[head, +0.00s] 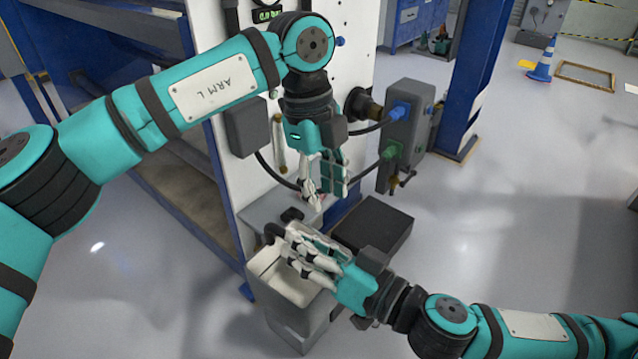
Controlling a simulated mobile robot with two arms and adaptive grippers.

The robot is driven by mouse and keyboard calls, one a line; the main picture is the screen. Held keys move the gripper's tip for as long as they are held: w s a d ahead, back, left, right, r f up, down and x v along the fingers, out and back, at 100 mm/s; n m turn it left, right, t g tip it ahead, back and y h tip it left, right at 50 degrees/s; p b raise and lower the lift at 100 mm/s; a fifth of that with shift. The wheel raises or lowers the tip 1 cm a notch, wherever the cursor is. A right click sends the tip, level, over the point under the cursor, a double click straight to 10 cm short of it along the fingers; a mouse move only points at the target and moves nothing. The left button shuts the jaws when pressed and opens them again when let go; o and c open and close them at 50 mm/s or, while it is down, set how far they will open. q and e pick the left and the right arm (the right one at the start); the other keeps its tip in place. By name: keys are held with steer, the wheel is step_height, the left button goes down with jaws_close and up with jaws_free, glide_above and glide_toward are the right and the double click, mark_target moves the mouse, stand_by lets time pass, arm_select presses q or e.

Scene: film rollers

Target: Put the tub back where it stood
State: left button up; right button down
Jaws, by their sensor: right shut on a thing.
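The tub (273,279) is a pale, open-topped box at the lower middle of the head view, below the white panel's grey ledge. My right gripper (290,250) reaches in from the right and is shut on the tub at its upper rim. The fingers cover part of the rim and the inside. My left gripper (325,192) hangs pointing down above and right of the tub, in front of the panel. Its fingers look apart and it seems to hold nothing.
A white panel (345,75) on a blue frame stands behind the grippers. A grey ledge (262,214) and a black block (375,226) lie close to them. A grey box with blue and green connectors (408,125) stands right of the panel.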

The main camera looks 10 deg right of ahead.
mark_target(325, 241)
arm_select(q)
steer(key=shift+y, duration=0.3)
steer(key=f, duration=0.7)
steer(key=s+f, duration=0.1)
steer(key=f, duration=0.3)
steer(key=shift+d+f, duration=0.15)
steer(key=shift+f, duration=0.15)
steer(key=shift+c, duration=0.2)
jaws_close()
steer(key=shift+w, duration=0.1)
arm_select(e)
steer(key=c, duration=1.2)
jaws_free()
